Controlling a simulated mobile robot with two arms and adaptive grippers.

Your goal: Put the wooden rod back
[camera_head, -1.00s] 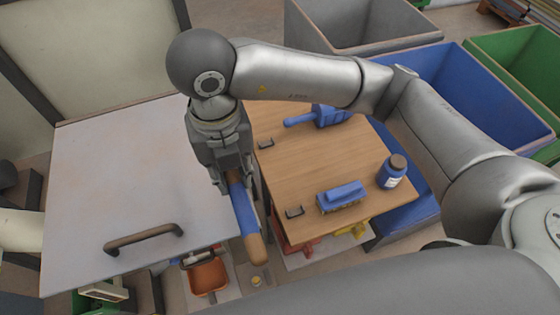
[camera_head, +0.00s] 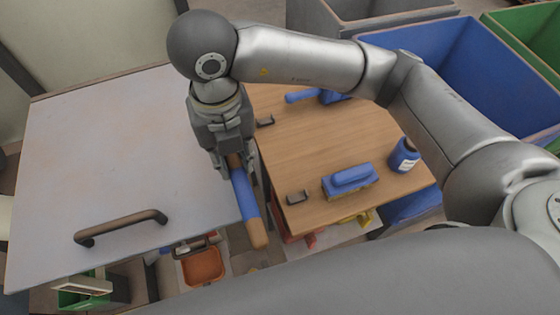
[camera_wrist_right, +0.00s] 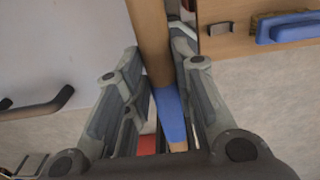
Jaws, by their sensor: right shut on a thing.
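The wooden rod (camera_head: 244,195) has a blue section and a bare rounded wooden end. My right gripper (camera_head: 232,168) is shut on it in the head view. The rod slopes down from the jaws, in front of the gap between the grey panel and the wooden top. In the right wrist view the rod (camera_wrist_right: 150,42) runs between the fingers of my right gripper (camera_wrist_right: 155,55), with its blue part nearer the palm. The rod's upper end is hidden by the gripper in the head view. My left gripper is not in view.
A wooden top (camera_head: 310,140) bears a blue brush (camera_head: 350,180), a blue bottle (camera_head: 404,156) and dark handles. A grey panel (camera_head: 110,150) with a brown handle (camera_head: 122,228) lies left. An orange container (camera_head: 203,266) is low between them. Blue bin (camera_head: 465,65) stands back right.

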